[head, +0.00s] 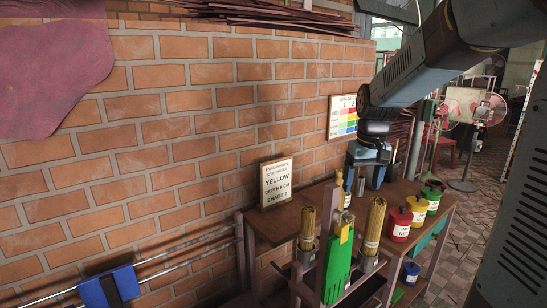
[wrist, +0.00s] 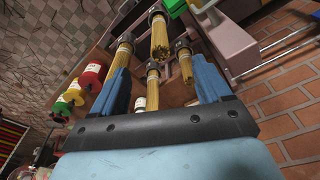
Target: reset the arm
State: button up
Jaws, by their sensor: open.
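My arm reaches in from the upper right in the head view. My gripper (head: 368,156) points down over the back of the wooden bench (head: 270,228). In the wrist view my gripper (wrist: 162,68) has its two blue fingers spread wide, with nothing clamped between them. Past and between the fingers in that view show several bundles of yellow incense sticks, such as a front bundle (wrist: 153,90) and a far one (wrist: 160,40). In the head view, stick bundles stand upright in holders at left (head: 307,228) and right (head: 374,224) of a green extruder part (head: 338,265).
Red (head: 400,224), yellow (head: 418,207) and green (head: 433,190) jars line the bench's right side.

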jog(key=s+r+t, duration=0.2)
jog(key=s, duration=0.8)
jog(key=s+r+m+t, duration=0.1)
jog(key=s+r+t, duration=0.1)
jog(key=s, duration=0.8)
jog(key=shift+s+a+r, duration=0.25)
jog(key=shift+s+r, duration=0.05)
jog(key=shift+r, duration=0.3)
jog(key=shift+s+f+m, duration=0.15)
jog(key=shift+s+m, duration=0.15)
jog(key=shift+s, duration=0.2)
